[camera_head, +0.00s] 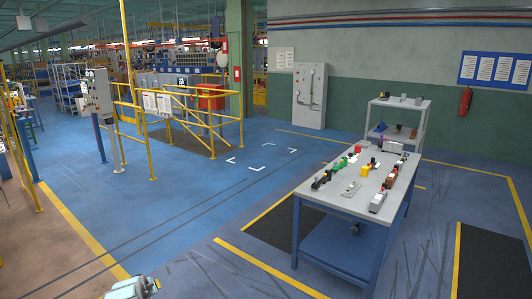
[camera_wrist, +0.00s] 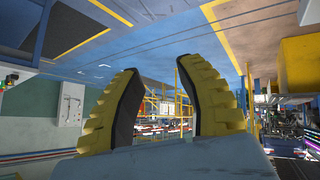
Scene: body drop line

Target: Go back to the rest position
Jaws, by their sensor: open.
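My gripper (camera_wrist: 165,105) shows in the wrist view with its two yellow ribbed fingers spread wide apart. It is open, and nothing lies between the fingers. The wrist view is turned over, with the blue floor at the top. In the head view a small part of my arm shows at the bottom edge, left of the middle. The fingers are not clear there. My gripper is away from the workbench.
A workbench (camera_head: 333,199) with several small parts and tools stands at the right. A grey cart (camera_head: 424,104) is behind it. Yellow railings (camera_head: 211,127) and a control post (camera_head: 97,95) stand at the left. The blue floor (camera_head: 190,210) between is clear.

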